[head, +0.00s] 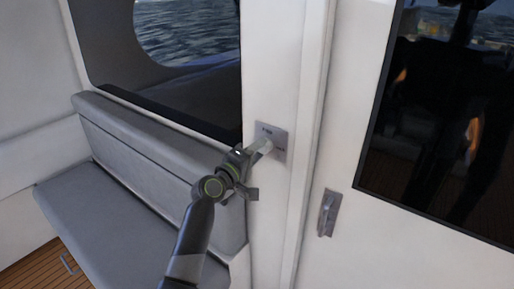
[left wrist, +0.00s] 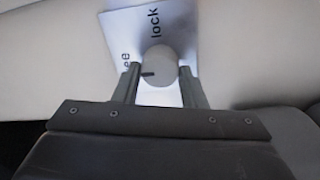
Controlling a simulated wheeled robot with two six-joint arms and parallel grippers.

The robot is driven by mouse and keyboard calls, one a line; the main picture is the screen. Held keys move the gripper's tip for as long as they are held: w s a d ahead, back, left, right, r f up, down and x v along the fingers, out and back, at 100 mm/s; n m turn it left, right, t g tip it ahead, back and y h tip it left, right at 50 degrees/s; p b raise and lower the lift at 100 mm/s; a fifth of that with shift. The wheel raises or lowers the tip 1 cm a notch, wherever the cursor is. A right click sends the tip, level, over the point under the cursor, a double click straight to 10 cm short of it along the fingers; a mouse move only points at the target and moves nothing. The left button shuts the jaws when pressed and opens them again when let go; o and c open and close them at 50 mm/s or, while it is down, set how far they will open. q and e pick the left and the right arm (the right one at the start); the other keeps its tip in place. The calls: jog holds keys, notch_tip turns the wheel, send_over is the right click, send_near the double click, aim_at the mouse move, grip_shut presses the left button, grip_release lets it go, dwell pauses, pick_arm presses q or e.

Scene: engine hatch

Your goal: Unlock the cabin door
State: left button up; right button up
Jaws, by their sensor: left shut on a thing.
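The lock plate (head: 277,134) is a small metal square on the white post left of the cabin door (head: 345,130). In the left wrist view the plate (left wrist: 184,22) carries lettering, "lock" and a partly hidden word ending in "ee". A round grey knob (left wrist: 161,66) with a dark mark stands on the plate. My left gripper (head: 262,147) reaches the plate from the lower left. Its two fingers (left wrist: 161,88) are on either side of the knob and shut on it. The door has a metal handle (head: 328,213). My right gripper is not seen.
A grey cushioned bench (head: 100,220) stands left of the post, below a window (head: 188,30) showing water. A dark glass pane (head: 440,120) fills the upper door and shows reflections. Wooden floor (head: 40,272) shows at the lower left.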

pick_arm(q)
jog(key=shift+n, duration=0.4)
jog(key=o, duration=1)
jog(key=shift+b+v, duration=1.65)
jog(key=shift+v, duration=7.1)
jog(key=shift+f, duration=0.1)
